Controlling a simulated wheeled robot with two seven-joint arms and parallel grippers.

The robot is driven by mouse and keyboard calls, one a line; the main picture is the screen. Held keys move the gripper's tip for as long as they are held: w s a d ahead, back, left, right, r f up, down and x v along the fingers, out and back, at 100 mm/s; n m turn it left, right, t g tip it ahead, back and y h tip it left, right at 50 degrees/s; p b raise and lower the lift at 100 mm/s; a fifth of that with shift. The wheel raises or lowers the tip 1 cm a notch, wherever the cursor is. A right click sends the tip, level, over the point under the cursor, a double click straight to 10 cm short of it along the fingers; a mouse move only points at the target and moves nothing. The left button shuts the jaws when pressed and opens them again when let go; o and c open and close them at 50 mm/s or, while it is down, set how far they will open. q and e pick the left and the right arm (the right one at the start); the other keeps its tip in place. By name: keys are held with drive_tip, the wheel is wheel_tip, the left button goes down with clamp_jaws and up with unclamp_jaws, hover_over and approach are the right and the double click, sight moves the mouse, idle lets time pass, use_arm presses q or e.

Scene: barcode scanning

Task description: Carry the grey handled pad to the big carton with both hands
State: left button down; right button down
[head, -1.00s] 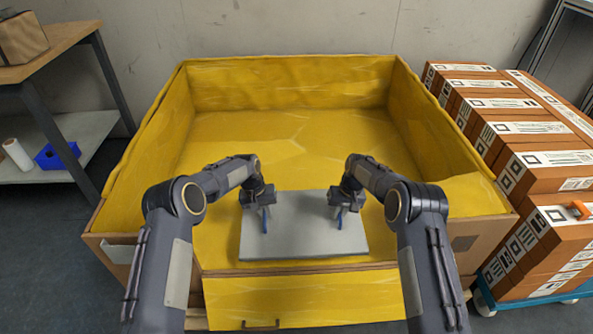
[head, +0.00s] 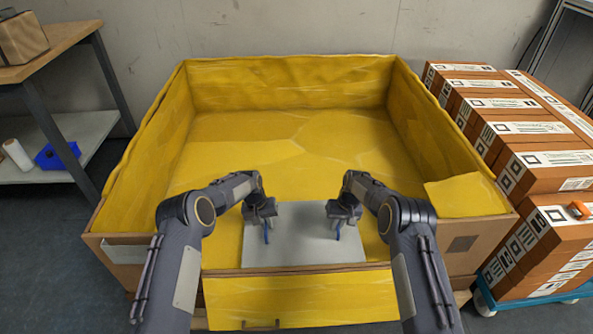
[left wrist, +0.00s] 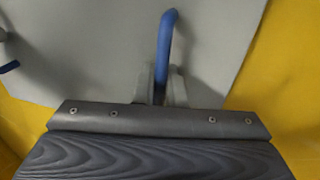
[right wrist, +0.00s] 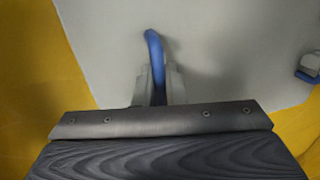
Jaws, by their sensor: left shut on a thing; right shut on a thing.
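The grey pad (head: 302,232) with two blue handles is inside the big carton (head: 110,262), near its front wall. My left gripper (head: 266,228) is shut on the pad's left blue handle, which shows between the fingers in the left wrist view (left wrist: 165,50). My right gripper (head: 338,226) is shut on the right blue handle, which shows in the right wrist view (right wrist: 155,50). The carton is lined in yellow and open at the top. Whether the pad touches the carton floor cannot be told.
Stacked brown boxes (head: 545,165) with white labels stand on a blue cart (head: 540,300) at the right, with an orange device (head: 579,209) on top. A wooden-topped bench (head: 60,48) is at the left. The carton floor behind the pad is clear.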

use_arm(q)
drive_tip(key=shift+f, duration=0.6)
use_arm(e)
drive_tip(key=shift+d+f, duration=0.1)
drive_tip(key=shift+f, duration=0.45)
use_arm(q)
drive_tip(key=c, duration=1.5)
unclamp_jaws()
use_arm(e)
drive_tip(key=c, duration=1.5)
unclamp_jaws()
use_arm(q)
wheel_tip(320, 180, up, 12)
drive_tip(key=a, duration=0.2)
drive_tip(key=shift+a+f, duration=0.15)
use_arm(e)
wheel_tip(320, 180, up, 12)
drive_tip(key=d, duration=0.2)
drive_tip(key=shift+f, duration=0.15)
drive_tip(key=shift+w+d, duration=0.1)
